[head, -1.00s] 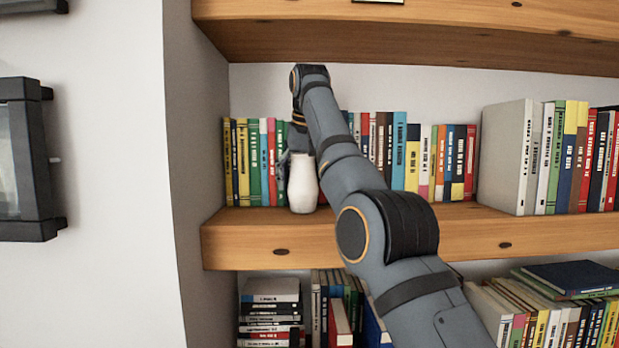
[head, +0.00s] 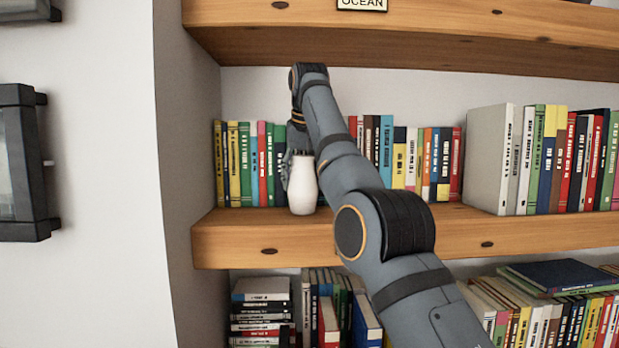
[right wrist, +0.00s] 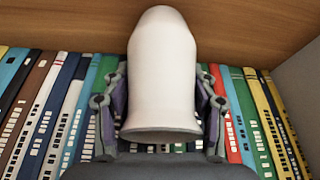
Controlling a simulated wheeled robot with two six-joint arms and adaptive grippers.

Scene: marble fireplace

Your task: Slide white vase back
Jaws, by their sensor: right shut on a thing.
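The white vase (head: 302,188) stands upright on the middle shelf (head: 330,232), near its front edge and left end, before a row of books. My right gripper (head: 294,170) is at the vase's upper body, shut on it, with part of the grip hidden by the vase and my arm. In the right wrist view the scene is inverted: the vase (right wrist: 160,75) hangs between the two fingers (right wrist: 160,112), one on each side. The left gripper is not in view.
Books (head: 246,165) stand upright behind the vase. A larger group of books (head: 545,160) stands at the right. The side wall (head: 190,150) closes the shelf on the left, and an upper shelf (head: 400,45) is overhead. Bare shelf lies right of the vase.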

